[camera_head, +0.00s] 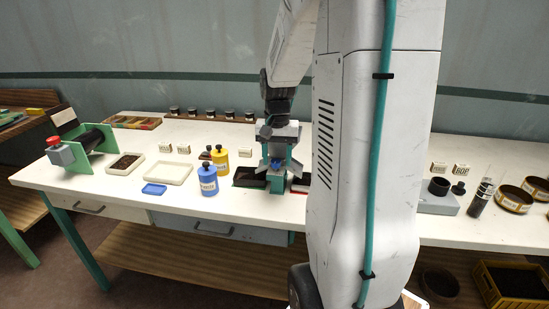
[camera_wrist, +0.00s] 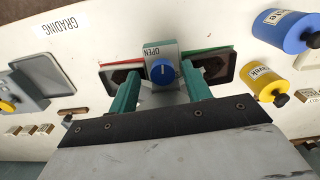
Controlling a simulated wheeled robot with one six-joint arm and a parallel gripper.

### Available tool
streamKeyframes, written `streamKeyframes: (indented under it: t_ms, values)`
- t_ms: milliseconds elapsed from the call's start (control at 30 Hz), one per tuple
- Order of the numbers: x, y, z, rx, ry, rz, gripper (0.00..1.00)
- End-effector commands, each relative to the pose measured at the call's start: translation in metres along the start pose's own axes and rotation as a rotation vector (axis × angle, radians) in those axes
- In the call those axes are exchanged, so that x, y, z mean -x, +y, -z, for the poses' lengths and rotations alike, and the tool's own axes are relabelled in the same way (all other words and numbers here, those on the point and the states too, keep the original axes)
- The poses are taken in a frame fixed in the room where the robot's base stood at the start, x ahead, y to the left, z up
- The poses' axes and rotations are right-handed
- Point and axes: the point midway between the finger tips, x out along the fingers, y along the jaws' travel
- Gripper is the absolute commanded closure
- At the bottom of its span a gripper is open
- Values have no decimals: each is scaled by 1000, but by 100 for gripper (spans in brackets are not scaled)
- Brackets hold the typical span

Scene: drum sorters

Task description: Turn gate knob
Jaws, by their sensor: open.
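The blue gate knob (camera_wrist: 160,73) sits on a small teal-grey block marked OPEN (camera_wrist: 151,51). In the wrist view it lies between the tips of my green gripper fingers (camera_wrist: 161,77), with a gap on each side. My gripper is open and does not visibly touch the knob. In the head view my gripper (camera_head: 278,152) points down over the sorter at the middle of the table, and a bit of the blue knob (camera_head: 277,165) shows between the fingers. A small white mark shows on the knob; its exact setting is hard to tell.
Dark trays flank the knob, one with a red edge (camera_wrist: 121,66), one with a green edge (camera_wrist: 218,49). A blue bottle (camera_head: 208,181) and a yellow bottle (camera_head: 220,160) stand left of my gripper.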

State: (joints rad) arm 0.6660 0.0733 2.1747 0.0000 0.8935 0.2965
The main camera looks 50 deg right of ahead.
Motion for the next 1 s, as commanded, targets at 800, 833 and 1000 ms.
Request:
streamKeyframes:
  t_ms: [800,833,1000]
  values:
    - [0,1,0,135,-1,-2,96]
    - [0,1,0,135,-1,-2,96]
    - [0,1,0,134,-2,-3,96]
